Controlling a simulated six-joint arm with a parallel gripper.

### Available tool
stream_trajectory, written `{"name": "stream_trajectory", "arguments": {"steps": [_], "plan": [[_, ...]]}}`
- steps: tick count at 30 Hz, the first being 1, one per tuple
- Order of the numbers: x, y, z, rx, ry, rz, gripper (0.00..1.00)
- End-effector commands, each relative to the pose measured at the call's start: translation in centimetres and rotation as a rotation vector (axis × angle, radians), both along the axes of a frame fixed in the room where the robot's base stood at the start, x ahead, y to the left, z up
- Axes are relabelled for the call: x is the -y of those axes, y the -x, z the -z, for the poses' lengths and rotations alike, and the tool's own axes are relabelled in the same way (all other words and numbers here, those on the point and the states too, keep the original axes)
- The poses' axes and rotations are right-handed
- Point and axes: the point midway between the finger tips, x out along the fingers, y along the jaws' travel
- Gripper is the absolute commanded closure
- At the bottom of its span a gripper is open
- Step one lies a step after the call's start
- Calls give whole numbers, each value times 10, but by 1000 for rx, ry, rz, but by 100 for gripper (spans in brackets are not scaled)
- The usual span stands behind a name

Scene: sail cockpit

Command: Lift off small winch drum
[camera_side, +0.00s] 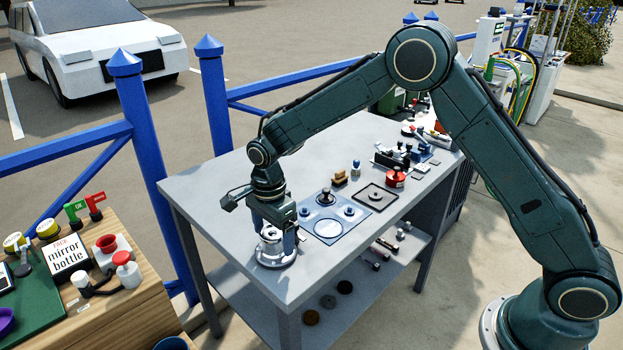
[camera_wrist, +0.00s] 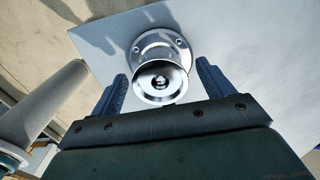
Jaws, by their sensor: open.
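The small winch drum (camera_wrist: 160,80) is a shiny metal cylinder with a round base flange. In the wrist view it stands between the two fingers of my gripper (camera_wrist: 161,85), with a gap on each side. In the side view the winch (camera_side: 273,250) sits near the front corner of the grey workbench (camera_side: 235,185). There my gripper (camera_side: 277,232) points down over it and hides its upper part. The fingers are open, and I cannot tell how far down the drum they reach.
A blue-grey mat (camera_side: 328,228) with a white ring and small round parts lies right of the winch. A dark square tray (camera_side: 375,197), a red round part (camera_side: 395,177) and several fittings stand farther back. Blue railings (camera_side: 141,140) run behind the bench.

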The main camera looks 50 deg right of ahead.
Motion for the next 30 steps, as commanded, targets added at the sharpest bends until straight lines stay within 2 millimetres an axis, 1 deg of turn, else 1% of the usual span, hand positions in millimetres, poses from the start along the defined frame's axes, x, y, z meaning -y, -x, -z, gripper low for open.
{"name": "stream_trajectory", "arguments": {"steps": [14, 15, 17, 18, 20, 22, 23, 30], "plan": [[0, 0, 0, 0, 0, 0, 20], [0, 0, 0, 0, 0, 0, 28], [0, 0, 0, 0, 0, 0, 40], [0, 0, 0, 0, 0, 0, 48], [0, 0, 0, 0, 0, 0, 59], [0, 0, 0, 0, 0, 0, 73], [0, 0, 0, 1, 0, 0, 75], [0, 0, -1, 1, 0, 0, 75]]}}
